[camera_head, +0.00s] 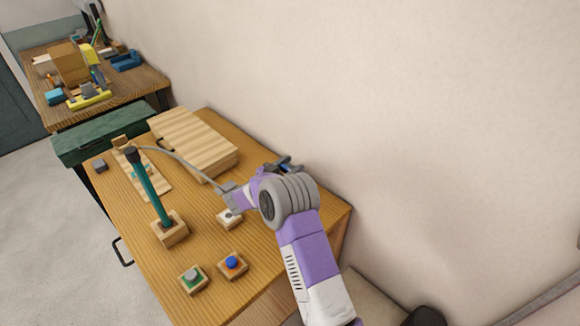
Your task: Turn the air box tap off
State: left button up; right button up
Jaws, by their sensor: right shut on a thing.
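A small wooden box with a pale top and a dark spot (229,219) sits on the near table, under my right gripper; I take it to be the air box. My right gripper (231,204) points down at this box and is shut on what seems to be its tap. The fingers mostly hide the tap, so I cannot tell which way it is turned. My left gripper is not in view.
A teal upright (152,188) stands in a wooden block, with a grey hose (185,160) arching towards my gripper. A blue-knobbed block (232,264) and a green-and-grey-topped block (193,279) lie in front. A large striped wooden box (200,143) stands behind, near the wall.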

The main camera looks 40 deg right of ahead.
jog(key=shift+r, duration=0.15)
jog(key=o, duration=1)
notch_tip(320, 180, up, 10)
jog(key=shift+f+p, duration=0.1)
jog(key=shift+p, duration=1.1)
